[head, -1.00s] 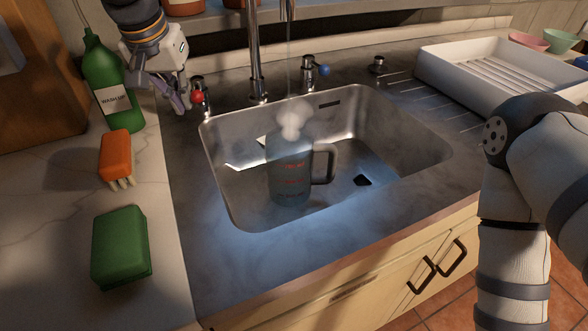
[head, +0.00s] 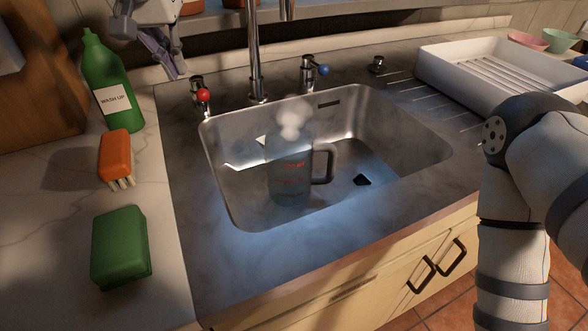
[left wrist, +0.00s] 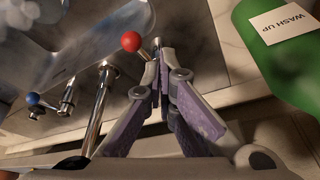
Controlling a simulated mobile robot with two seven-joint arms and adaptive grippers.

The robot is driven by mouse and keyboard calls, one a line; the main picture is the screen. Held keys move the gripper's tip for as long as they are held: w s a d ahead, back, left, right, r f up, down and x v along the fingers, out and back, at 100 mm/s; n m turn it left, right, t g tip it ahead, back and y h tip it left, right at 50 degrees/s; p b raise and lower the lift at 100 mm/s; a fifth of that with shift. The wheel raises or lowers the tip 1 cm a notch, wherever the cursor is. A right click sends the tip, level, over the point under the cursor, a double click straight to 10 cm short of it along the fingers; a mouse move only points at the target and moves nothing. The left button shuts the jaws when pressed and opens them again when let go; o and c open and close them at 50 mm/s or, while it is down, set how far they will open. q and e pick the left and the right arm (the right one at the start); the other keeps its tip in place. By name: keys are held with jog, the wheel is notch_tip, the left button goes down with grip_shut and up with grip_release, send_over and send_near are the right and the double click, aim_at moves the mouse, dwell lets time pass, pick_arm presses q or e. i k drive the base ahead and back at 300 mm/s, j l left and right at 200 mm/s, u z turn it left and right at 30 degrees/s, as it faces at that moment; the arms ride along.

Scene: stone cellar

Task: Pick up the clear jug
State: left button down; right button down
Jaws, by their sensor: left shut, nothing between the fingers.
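The clear jug (head: 290,170) stands upright in the sink, with its dark handle to the right and faint red markings on its side. A white puff, like steam or foam, hangs at its top. My left gripper (head: 174,70) is shut and empty, above and behind the red-knobbed tap (head: 203,95), away from the jug. In the left wrist view the closed fingertips (left wrist: 159,48) are beside the red knob (left wrist: 131,41); I cannot tell whether they touch. My right arm comes in at the right, but its gripper is out of view.
The steel sink (head: 410,185) surrounds the jug, with the spout (head: 254,60) behind it. A blue-knobbed tap (head: 323,70) stands right of it. A green bottle (head: 100,70), orange brush (head: 115,155) and green sponge (head: 120,247) are left; a white rack (head: 440,62) is right.

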aim_at(289, 148)
jog(key=k, duration=1.5)
